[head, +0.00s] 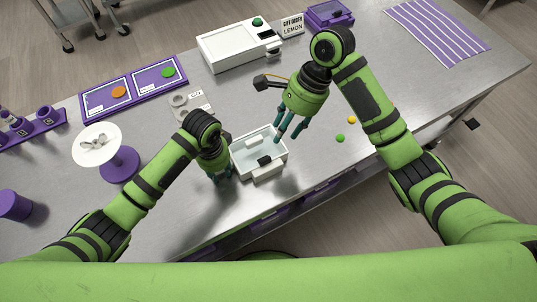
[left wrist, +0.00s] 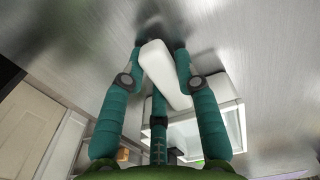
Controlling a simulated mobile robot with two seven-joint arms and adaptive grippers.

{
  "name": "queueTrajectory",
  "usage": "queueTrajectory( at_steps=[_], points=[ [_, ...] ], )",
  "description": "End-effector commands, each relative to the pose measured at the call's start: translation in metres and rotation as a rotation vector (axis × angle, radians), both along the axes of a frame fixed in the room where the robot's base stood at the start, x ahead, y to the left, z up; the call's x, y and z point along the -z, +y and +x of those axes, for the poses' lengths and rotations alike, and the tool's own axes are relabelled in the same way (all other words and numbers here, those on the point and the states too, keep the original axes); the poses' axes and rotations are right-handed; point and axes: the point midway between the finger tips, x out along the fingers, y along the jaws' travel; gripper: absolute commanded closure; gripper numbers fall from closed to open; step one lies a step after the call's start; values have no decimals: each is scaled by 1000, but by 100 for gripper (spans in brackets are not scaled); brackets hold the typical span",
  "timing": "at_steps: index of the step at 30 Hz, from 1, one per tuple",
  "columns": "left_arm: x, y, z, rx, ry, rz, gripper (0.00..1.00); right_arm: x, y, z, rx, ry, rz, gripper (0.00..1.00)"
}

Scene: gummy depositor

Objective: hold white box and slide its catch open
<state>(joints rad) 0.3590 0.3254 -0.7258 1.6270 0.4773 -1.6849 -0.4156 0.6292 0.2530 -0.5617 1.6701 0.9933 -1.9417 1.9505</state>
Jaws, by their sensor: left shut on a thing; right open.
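The white box (head: 242,172) stands near the table's front edge, with a clear pale inside and a black catch (head: 264,161) on its front side. My left gripper (head: 222,176) is at the box's left side, shut on a white rounded part of it. In the left wrist view this white part (left wrist: 163,72) lies between the teal fingers, and the box body (left wrist: 238,112) shows behind them. My right gripper (head: 290,134) is open and empty, fingers pointing down by the box's far right corner. Whether its fingertips touch the box I cannot tell.
A green gummy (head: 340,138) and a yellow one (head: 351,119) lie to the right. A white machine (head: 238,45) with a green button stands behind.

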Motion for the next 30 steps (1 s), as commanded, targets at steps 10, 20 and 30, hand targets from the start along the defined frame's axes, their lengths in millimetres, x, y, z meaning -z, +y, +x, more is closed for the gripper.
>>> queueTrajectory(
  at_steps=[10, 20, 30],
  points=[
    [0, 0, 0, 0, 0, -1, 100, 58, 21, -12, 0, 6, -1, 56],
    [0, 0, 0, 0, 0, 0, 100, 102, 38, -19, 0, 3, -1, 56],
    [0, 0, 0, 0, 0, 0, 100, 107, 40, -20, 0, 0, 1, 56]
  ],
)
